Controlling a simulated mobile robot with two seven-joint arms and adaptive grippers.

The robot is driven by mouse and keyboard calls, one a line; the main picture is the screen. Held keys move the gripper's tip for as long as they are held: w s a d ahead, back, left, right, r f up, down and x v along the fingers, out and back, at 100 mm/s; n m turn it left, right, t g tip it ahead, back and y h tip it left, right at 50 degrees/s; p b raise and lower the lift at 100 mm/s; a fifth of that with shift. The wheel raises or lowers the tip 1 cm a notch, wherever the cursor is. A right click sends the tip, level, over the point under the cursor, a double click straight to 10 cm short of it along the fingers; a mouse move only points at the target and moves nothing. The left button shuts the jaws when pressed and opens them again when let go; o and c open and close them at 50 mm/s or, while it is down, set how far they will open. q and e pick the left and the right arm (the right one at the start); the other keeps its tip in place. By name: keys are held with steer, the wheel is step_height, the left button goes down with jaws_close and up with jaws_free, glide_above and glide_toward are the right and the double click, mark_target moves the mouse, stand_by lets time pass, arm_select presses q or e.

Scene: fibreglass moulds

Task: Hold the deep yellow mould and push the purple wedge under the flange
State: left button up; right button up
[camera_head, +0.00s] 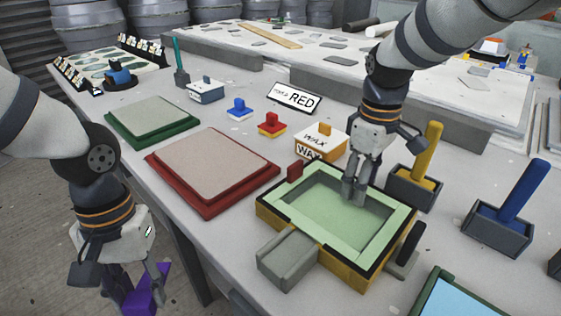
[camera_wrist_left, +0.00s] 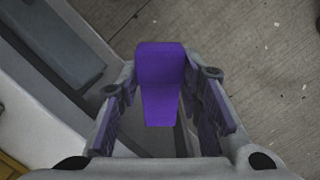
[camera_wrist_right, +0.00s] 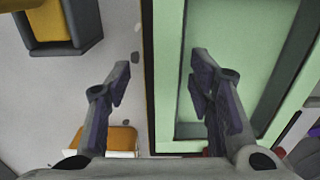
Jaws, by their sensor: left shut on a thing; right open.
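The deep yellow mould (camera_head: 347,273) sits on the table, with a pale green cavity and a dark-edged rim. My right gripper (camera_head: 355,195) is open and points down at its far side. In the right wrist view the mould's green rim (camera_wrist_right: 168,60) and dark edge run between the open fingers (camera_wrist_right: 160,75); I see no contact. My left gripper (camera_head: 142,288) is shut on the purple wedge (camera_head: 152,292), left of the table's front edge, away from the mould. The wedge (camera_wrist_left: 161,80) stands between the fingers in the left wrist view.
A grey block (camera_head: 287,260) lies against the mould's near left side, and a black grip (camera_head: 410,242) is at its right. A red mould (camera_head: 213,170), a green mould (camera_head: 152,122), a wax box (camera_head: 322,142) and grey holders with a yellow (camera_head: 428,152) and blue handle (camera_head: 518,190) stand around.

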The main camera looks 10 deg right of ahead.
jaws_close()
jaws_free()
step_height(320, 180, up, 11)
steer(key=shift+r, duration=0.55)
steer(key=shift+c, duration=1.4)
